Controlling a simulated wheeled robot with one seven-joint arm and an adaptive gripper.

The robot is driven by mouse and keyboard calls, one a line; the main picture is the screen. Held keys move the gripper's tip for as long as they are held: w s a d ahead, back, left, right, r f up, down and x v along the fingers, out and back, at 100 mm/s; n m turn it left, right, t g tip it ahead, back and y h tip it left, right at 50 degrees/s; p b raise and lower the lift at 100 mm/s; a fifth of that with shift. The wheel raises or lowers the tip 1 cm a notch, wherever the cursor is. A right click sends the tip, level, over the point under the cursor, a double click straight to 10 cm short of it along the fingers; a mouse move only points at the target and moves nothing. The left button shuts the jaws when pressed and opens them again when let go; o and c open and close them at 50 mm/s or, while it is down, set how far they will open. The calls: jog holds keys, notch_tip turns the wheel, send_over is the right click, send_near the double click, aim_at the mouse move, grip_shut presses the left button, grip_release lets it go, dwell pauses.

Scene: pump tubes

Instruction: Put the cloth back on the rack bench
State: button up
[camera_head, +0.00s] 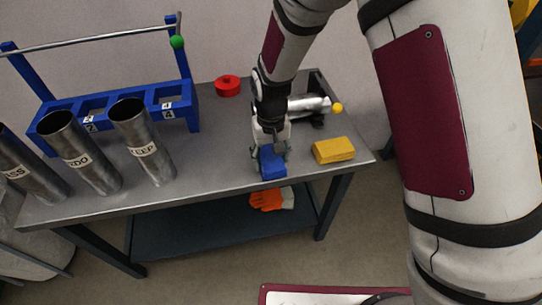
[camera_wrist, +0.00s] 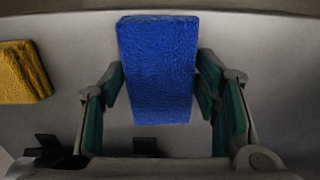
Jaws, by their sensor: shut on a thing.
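A folded blue cloth (camera_head: 271,163) is between the fingers of my gripper (camera_head: 270,150). My gripper is shut on it, over the right half of the grey rack bench (camera_head: 215,165), close to the front edge. I cannot tell whether the cloth touches the bench top. In the wrist view the blue cloth (camera_wrist: 158,70) stands out beyond the fingers, with one finger on each side. A folded yellow cloth (camera_head: 333,150) lies on the bench to the right of my gripper. It also shows at the left of the wrist view (camera_wrist: 20,72).
A blue rack (camera_head: 150,100) with numbered slots stands at the back left. Several labelled metal tubes (camera_head: 155,155) stand tilted before it. A red ring (camera_head: 228,86) and a metal part with a yellow knob (camera_head: 337,108) lie behind. Orange gloves (camera_head: 268,200) rest on the lower shelf.

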aim_at(272, 158)
jog(key=shift+f, duration=0.15)
jog(key=o, duration=1.1)
notch_tip(272, 158, up, 12)
jog(key=p, duration=0.1)
jog(key=shift+r+p, duration=0.2)
jog(key=shift+p, duration=0.15)
jog(key=shift+d, duration=0.1)
